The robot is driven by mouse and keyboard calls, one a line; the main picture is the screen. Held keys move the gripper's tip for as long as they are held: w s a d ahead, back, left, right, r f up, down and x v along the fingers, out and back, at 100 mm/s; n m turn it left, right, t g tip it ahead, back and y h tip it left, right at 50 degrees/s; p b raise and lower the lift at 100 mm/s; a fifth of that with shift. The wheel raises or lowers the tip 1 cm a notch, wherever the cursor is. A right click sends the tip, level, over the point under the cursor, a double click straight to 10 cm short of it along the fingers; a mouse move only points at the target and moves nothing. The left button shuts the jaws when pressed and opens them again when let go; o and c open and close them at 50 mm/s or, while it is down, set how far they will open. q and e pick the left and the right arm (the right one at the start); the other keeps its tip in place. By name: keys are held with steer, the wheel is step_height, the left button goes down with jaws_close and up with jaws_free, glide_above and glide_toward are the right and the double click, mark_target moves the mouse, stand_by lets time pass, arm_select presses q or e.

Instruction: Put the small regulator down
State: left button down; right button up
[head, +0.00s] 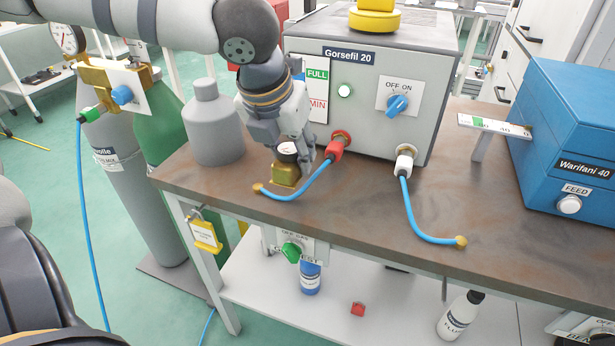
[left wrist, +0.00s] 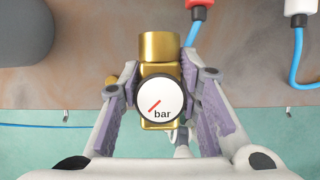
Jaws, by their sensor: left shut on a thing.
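The small regulator is a brass piece with a round white dial marked "bar". In the head view the small regulator (head: 285,176) is at the front left part of the brown bench top (head: 345,205), just below my left gripper (head: 300,158). In the left wrist view the regulator (left wrist: 159,47) sits between the two fingers of my left gripper (left wrist: 158,100), which is shut on it. The dial faces that camera. I cannot tell whether the regulator's underside touches the bench. My right gripper is not seen.
A grey bottle (head: 213,125) stands left of the gripper. The grey Gorsefil 20 box (head: 368,110) is behind it. A blue hose (head: 300,191) with a red connector lies just right of the regulator. A second blue hose (head: 415,222) lies further right. Bench between them is clear.

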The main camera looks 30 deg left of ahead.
mark_target(306, 194)
arm_select(q)
steer(key=f, duration=0.1)
steer(key=w+d+f, duration=0.1)
steer(key=f, duration=0.1)
steer(key=d+f, duration=0.1)
steer(key=f, duration=0.1)
steer(key=shift+w, duration=0.2)
steer(key=shift+a+f, duration=0.1)
steer(key=shift+f, duration=0.2)
steer(key=c, duration=1.2)
jaws_free()
steer(key=shift+f, duration=0.1)
steer(key=shift+o, duration=0.2)
steer(key=v, duration=1.2)
